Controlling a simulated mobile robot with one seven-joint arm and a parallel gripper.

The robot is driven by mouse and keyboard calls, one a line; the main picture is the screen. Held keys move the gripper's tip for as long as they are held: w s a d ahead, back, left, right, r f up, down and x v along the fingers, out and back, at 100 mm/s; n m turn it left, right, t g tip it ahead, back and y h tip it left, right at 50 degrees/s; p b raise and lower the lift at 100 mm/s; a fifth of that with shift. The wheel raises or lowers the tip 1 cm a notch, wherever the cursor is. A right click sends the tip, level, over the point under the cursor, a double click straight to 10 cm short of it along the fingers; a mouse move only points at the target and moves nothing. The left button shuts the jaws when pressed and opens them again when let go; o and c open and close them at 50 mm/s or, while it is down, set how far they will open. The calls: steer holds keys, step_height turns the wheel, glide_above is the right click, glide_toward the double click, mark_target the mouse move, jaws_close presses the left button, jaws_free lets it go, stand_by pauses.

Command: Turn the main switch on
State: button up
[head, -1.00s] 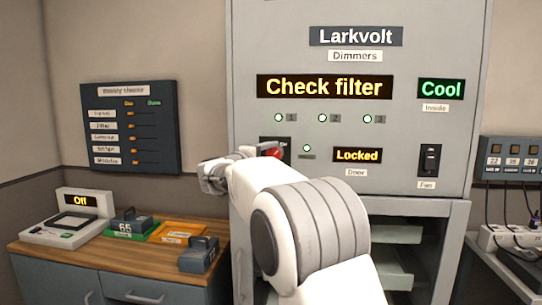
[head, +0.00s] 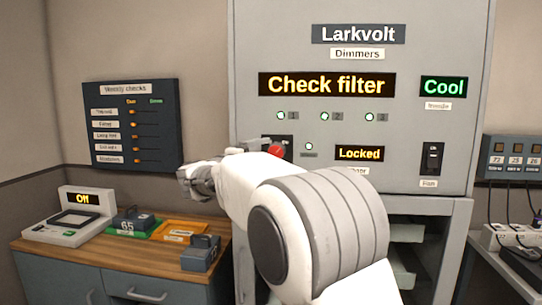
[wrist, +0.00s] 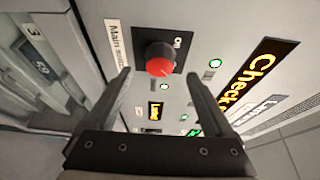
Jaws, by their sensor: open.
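The main switch (wrist: 160,60) is a red rotary knob on a black plate, with a "Main" label beside it and "On" lettering on the plate. In the head view the red knob (head: 276,151) shows just above my arm, partly hidden by it. My gripper (wrist: 157,75) is open and empty in the wrist view. Its two fingers point toward the panel, with the knob beyond and between their tips, apparently not touched.
The grey Larkvolt cabinet (head: 245,60) shows "Check filter" (head: 326,84), "Cool" (head: 443,87) and "Locked" (head: 359,153). A fan switch (head: 431,158) is at right. A wooden counter (head: 105,255) at left holds a device reading "Off" (head: 83,198) and several blocks.

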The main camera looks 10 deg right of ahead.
steer(key=v, duration=1.2)
steer(key=shift+r, duration=0.1)
